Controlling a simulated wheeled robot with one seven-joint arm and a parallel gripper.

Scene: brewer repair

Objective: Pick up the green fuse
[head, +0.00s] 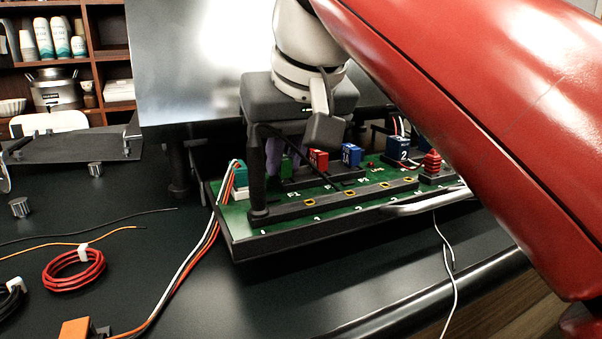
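The green fuse (287,165) stands in a dark fuse block on the green circuit board (239,212), to the left of a red fuse (318,160) and a blue fuse (351,155). My gripper (279,158) points down from above at the green fuse. A purple finger-like part shows just left of the fuse, and its tip is partly hidden behind the board's black parts. The other finger is not clearly visible. I cannot tell whether the fingers touch the fuse or are closed on it.
A black upright handle (257,185) stands in front of the fuses. A green connector (240,175) with orange and white wires is at the board's left end. A blue block marked 2 (398,148) is farther right. A red wire coil (74,270) lies on the dark bench.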

